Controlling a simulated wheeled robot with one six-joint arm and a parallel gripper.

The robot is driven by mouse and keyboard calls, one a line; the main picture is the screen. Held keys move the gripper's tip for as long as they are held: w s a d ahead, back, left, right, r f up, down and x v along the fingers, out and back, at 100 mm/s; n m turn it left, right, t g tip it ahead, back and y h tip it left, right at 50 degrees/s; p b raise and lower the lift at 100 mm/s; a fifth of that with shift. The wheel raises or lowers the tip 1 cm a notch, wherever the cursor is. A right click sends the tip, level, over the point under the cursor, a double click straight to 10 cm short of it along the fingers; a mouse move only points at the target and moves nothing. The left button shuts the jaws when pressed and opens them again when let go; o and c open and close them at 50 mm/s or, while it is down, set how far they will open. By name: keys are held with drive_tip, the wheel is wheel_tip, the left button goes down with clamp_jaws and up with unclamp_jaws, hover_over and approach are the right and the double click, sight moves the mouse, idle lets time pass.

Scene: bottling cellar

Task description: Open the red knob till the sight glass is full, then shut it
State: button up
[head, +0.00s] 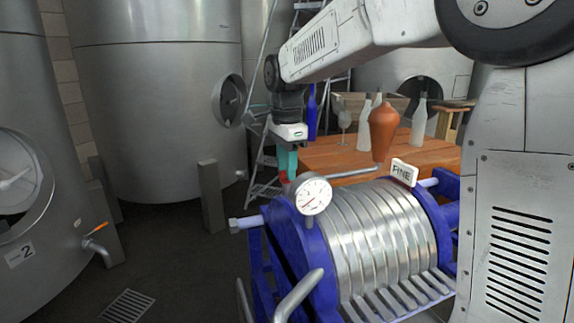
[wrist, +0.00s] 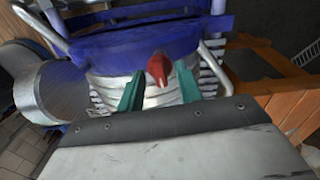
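The red knob (wrist: 158,70) shows in the wrist view as a tapered red handle near the blue end plate of the filter. My gripper (wrist: 160,84) has two teal fingers standing apart, one to each side of the knob, with gaps visible between. In the head view my gripper (head: 288,167) points down behind the dial gauge (head: 313,194), and only a little red of the knob (head: 283,178) shows below it. I cannot tell whether a finger touches the knob. I cannot make out the sight glass in either view.
The ribbed metal filter (head: 385,235) with blue end plates and a "FINE" sign (head: 403,172) fills the front. Behind it a wooden table (head: 335,155) bears bottles, a glass and an orange-brown vessel (head: 382,130). Large steel tanks (head: 150,100) stand left.

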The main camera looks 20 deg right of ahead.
wheel_tip(320, 180, up, 8)
drive_tip(key=shift+f, duration=0.1)
idle(0.4)
drive_tip(key=shift+d, duration=0.1)
